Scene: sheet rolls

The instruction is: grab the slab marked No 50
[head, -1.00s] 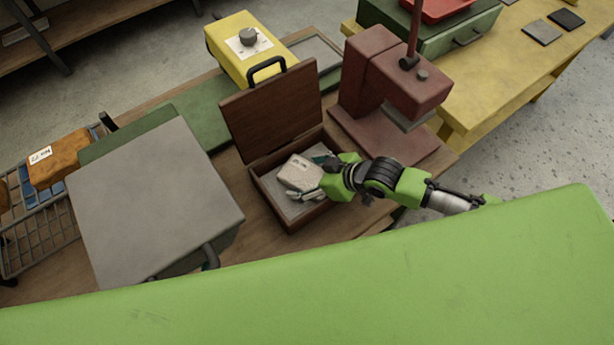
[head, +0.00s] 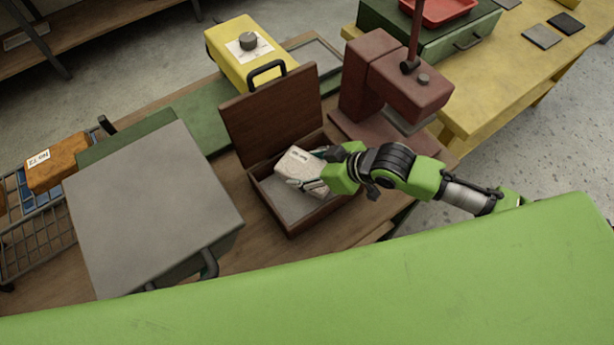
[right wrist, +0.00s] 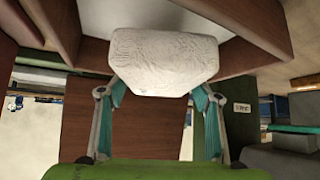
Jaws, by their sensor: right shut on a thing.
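A pale whitish slab (head: 298,163) is at the open brown wooden box (head: 283,228), over its grey inside. Its small label is too small to read surely in the head view. My right gripper (head: 319,170) is shut on this slab, coming from the right with its fingers along the slab's sides. In the right wrist view the rough white slab (right wrist: 160,60) sits between the two teal-padded fingertips, with no label showing. An orange-brown slab (head: 62,167) with a label like "No 72" lies on the wire basket at the left. My left gripper is not in view.
The box's lid (head: 270,110) stands open behind. A dark red press (head: 385,80) stands close to the right. A large grey-topped case (head: 150,205) is left of the box. A yellow case (head: 245,50) stands behind. My green body covers the front.

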